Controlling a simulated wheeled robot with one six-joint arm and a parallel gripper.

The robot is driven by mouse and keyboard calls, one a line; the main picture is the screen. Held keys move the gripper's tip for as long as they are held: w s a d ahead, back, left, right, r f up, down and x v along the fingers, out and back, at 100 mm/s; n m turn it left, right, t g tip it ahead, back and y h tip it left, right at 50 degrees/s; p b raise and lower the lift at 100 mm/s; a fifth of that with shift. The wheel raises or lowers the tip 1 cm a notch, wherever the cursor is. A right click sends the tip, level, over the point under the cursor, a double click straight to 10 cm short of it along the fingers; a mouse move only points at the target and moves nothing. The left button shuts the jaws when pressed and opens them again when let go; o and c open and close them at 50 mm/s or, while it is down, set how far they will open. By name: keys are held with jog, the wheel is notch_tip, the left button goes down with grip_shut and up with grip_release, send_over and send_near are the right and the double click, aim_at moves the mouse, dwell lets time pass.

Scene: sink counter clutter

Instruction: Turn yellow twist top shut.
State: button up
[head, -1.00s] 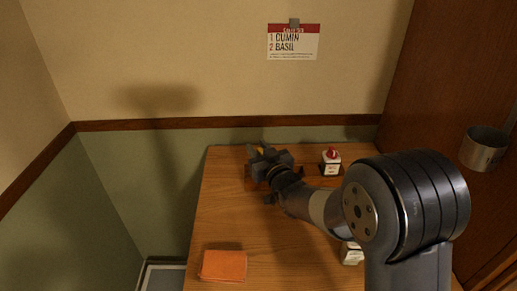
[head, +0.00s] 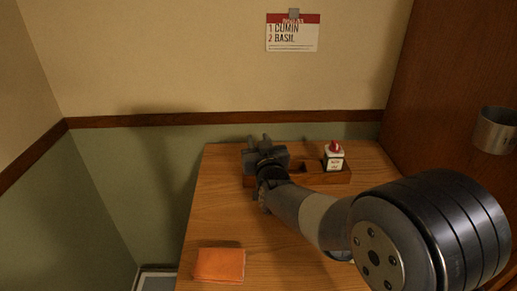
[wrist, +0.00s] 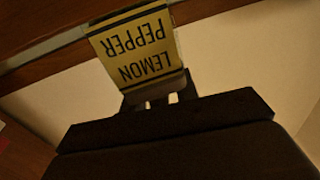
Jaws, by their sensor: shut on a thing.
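A bottle with a yellow LEMON PEPPER label (wrist: 138,48) fills the upper middle of the wrist view. Its text is upside down there, so its top end faces my gripper. My gripper (wrist: 155,101) is shut on that top end. The yellow twist top itself is hidden at the fingers, so I cannot see how far it is turned. In the head view my gripper (head: 259,140) is at the left end of the wooden rack and hides the bottle.
The wooden rack (head: 310,177) stands at the back of the table. A white bottle with a red top (head: 334,160) is at its right. An orange cloth (head: 219,264) lies at the front left. A metal cup (head: 494,131) is at the far right. A card (head: 293,34) hangs on the wall.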

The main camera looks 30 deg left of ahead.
jog(key=shift+r+m+t+h+p, duration=0.25)
jog(key=shift+m+t+h+p, duration=0.5)
jog(key=shift+h, duration=0.25)
jog(key=shift+m+h, duration=0.25)
jog(key=shift+h, duration=0.05)
jog(key=shift+d+f+t+h+p, duration=0.15)
jog(key=shift+f+t+h+p, duration=0.05)
jog(key=shift+t+h+p, duration=0.1)
jog(key=o, duration=0.6)
jog(key=shift+w, duration=0.1)
jog(key=b+v, duration=0.1)
jog(key=v, duration=1)
jog(key=shift+w+d, duration=0.1)
